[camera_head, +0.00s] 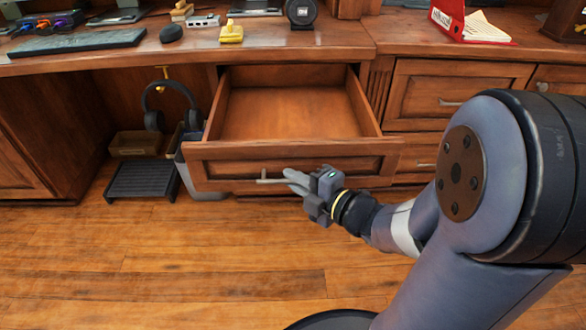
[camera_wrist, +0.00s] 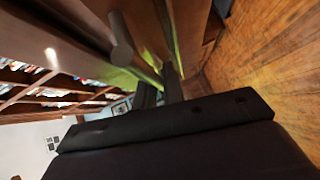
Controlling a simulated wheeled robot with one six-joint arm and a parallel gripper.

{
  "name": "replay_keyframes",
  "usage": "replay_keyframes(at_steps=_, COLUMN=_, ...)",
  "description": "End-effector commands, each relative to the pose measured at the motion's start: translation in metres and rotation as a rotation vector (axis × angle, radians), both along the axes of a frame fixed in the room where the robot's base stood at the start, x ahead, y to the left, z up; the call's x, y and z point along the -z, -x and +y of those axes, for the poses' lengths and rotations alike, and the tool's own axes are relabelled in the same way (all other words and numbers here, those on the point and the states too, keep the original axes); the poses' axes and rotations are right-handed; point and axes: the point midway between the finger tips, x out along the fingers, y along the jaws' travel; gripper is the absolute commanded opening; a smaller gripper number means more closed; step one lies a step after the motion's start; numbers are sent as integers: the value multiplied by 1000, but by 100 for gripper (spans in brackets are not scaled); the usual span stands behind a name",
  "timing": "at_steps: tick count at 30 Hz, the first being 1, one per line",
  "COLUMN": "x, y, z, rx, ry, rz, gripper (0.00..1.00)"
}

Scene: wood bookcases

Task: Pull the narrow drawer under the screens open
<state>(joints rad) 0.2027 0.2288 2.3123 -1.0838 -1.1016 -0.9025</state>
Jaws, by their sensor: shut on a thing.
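The narrow drawer (camera_head: 290,162) stands well out from the desk in the head view, and its inside is empty. Its front carries a metal bar handle (camera_head: 270,180). My gripper (camera_head: 295,182) is at the right end of this handle, shut on it. In the wrist view the gripper fingers (camera_wrist: 160,85) are dark and close to the drawer front, and the handle (camera_wrist: 121,38) shows as a grey bar end. The exact grip is partly hidden.
The desk top (camera_head: 280,45) holds a keyboard (camera_head: 78,43), a dark puck (camera_head: 171,33) and a yellow item (camera_head: 231,33). Headphones (camera_head: 155,118) hang under the desk above a black footrest (camera_head: 143,181). A grey bin (camera_head: 208,192) stands behind the drawer's left end. The wooden floor in front is clear.

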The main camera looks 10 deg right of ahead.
Motion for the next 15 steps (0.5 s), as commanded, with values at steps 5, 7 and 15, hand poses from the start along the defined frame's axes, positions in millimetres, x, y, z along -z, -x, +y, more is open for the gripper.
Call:
replay_keyframes(at_steps=5, x=1, y=8, z=0, rx=1, ry=1, rz=3, gripper=0)
replay_keyframes(at_steps=7, x=1, y=8, z=1, rx=1, ry=1, rz=3, gripper=0)
replay_keyframes(at_steps=15, x=1, y=8, z=0, rx=2, ry=2, rz=4, gripper=0)
